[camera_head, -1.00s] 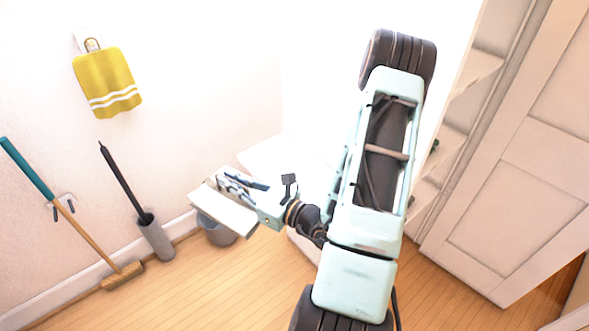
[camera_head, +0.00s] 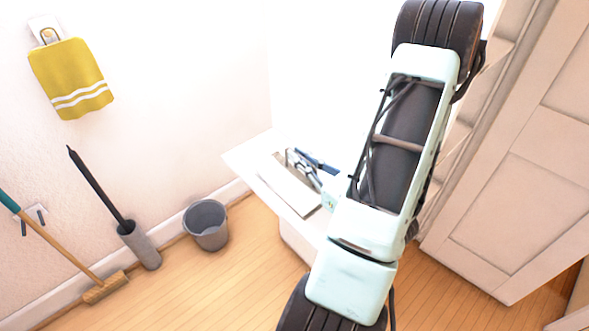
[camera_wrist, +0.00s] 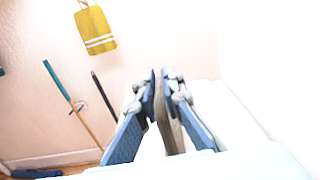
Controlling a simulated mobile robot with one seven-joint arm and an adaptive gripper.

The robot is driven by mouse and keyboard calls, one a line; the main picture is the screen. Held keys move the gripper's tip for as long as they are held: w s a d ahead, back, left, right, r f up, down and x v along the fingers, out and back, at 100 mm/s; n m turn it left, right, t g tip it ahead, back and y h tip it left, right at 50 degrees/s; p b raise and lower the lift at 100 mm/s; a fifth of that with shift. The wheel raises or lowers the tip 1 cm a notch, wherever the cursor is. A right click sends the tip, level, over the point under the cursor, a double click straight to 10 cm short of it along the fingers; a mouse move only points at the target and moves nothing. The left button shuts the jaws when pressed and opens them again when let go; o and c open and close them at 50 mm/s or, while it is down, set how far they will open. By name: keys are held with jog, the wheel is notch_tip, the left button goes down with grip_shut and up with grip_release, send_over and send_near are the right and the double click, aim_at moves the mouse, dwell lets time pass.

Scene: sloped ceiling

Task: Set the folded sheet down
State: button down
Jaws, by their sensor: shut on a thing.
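The folded sheet (camera_head: 290,187) is a flat, pale cream rectangle in the head view. My gripper (camera_head: 306,165) is shut on its edge, and the sheet sticks out toward the lower left. Sheet and gripper appear over the white surface (camera_head: 245,152) of a low unit against the wall; I cannot tell whether the sheet touches it. In the wrist view my gripper (camera_wrist: 162,85) shows its two blue-grey fingers close together with the thin sheet edge (camera_wrist: 168,128) between them. My arm hides the right part of the white surface.
A grey bin (camera_head: 206,226) stands on the wooden floor left of the white unit. A broom (camera_head: 62,250) and a dark-handled brush in a grey holder (camera_head: 140,245) lean by the wall. A yellow towel (camera_head: 70,78) hangs above. A panelled door (camera_head: 530,150) and shelves are at the right.

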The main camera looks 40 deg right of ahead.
jog(key=shift+w+d+f+b, duration=0.3)
jog(key=shift+w+f+b, duration=0.3)
jog(key=shift+b, duration=2.35)
jog(key=shift+w+b, duration=0.1)
jog(key=shift+b, duration=0.55)
jog(key=shift+w+d+f+b, duration=0.2)
jog(key=shift+w+b, duration=0.05)
jog(key=shift+b, duration=0.35)
jog(key=w+b, duration=0.1)
jog(key=w+d, duration=0.1)
jog(key=w+f+b, duration=0.1)
jog(key=shift+d+f+b, duration=0.1)
jog(key=shift+d+b, duration=0.2)
jog(key=w+f+b, duration=0.1)
jog(key=w+d+f+b, duration=0.1)
jog(key=f, duration=0.1)
jog(key=w+d+f+b, duration=0.1)
jog(key=w+f, duration=0.1)
jog(key=shift+d, duration=0.25)
jog(key=shift+w+d+f+b, duration=0.15)
jog(key=shift+f+b, duration=0.65)
jog(key=shift+f, duration=0.15)
jog(key=shift+w+d+f+b, duration=0.1)
jog(key=shift+w+f+b, duration=0.05)
jog(key=shift+f+b, duration=0.75)
jog(key=shift+f, duration=0.2)
jog(key=c, duration=2.1)
grip_release()
